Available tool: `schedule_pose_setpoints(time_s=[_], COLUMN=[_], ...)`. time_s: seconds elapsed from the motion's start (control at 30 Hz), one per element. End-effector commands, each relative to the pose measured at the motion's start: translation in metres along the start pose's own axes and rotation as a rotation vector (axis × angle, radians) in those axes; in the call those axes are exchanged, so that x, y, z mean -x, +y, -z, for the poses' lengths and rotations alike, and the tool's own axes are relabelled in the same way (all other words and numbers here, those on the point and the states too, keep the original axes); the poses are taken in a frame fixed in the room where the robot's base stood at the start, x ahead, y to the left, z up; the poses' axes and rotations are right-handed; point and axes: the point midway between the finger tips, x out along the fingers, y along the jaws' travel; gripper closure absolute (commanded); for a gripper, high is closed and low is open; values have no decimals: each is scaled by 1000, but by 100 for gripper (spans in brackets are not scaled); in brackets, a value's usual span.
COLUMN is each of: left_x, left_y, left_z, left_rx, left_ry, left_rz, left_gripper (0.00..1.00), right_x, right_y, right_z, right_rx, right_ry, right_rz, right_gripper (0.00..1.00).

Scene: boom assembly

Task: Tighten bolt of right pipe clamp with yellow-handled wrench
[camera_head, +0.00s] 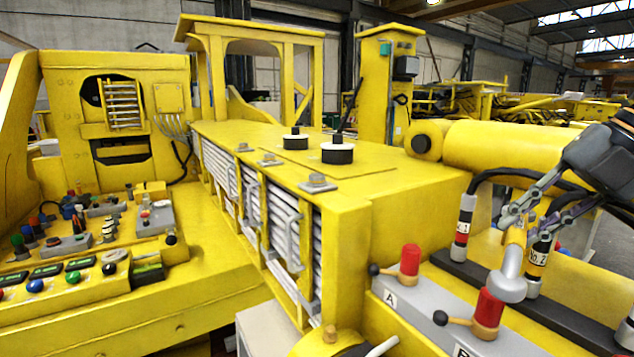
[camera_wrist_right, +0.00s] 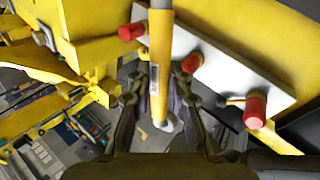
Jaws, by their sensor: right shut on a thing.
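My right gripper (camera_head: 526,221) is at the right side of the head view. It is shut on the yellow handle of the wrench (camera_head: 515,240), which hangs steeply with its grey head down, in front of a red-topped valve lever. In the right wrist view the wrench (camera_wrist_right: 160,62) runs between the fingers (camera_wrist_right: 162,85), its yellow handle with a pale label. Several small grey clamp plates with bolts sit along the left top edge of the yellow boom; the nearest one (camera_head: 317,182) is the rightmost, well left of the wrench. My left gripper is not in view.
Red valve levers (camera_head: 409,260) stand on a grey block marked A (camera_head: 386,296). Two dark hose fittings (camera_head: 464,220) stand behind. Two black-and-white caps (camera_head: 337,152) stand on the boom top. A control panel (camera_head: 90,262) is at left.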

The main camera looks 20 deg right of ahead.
Motion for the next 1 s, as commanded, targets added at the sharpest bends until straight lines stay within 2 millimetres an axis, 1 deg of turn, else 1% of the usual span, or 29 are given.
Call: schedule_pose_setpoints(time_s=[0.13, 0.47, 0.77, 1.0], left_x=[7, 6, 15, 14], left_y=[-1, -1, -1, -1], left_z=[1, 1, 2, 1], left_rx=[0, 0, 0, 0], left_ry=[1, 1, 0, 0], left_rz=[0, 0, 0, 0], left_gripper=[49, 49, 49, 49], right_x=[-1, -3, -5, -7], right_y=[7, 7, 16, 15], right_z=[0, 0, 0, 0], right_rx=[-31, -43, -87, -93], right_ry=[-17, -24, -55, -58], right_rz=[-1, -1, 1, -1], right_gripper=[100, 100, 100, 100])
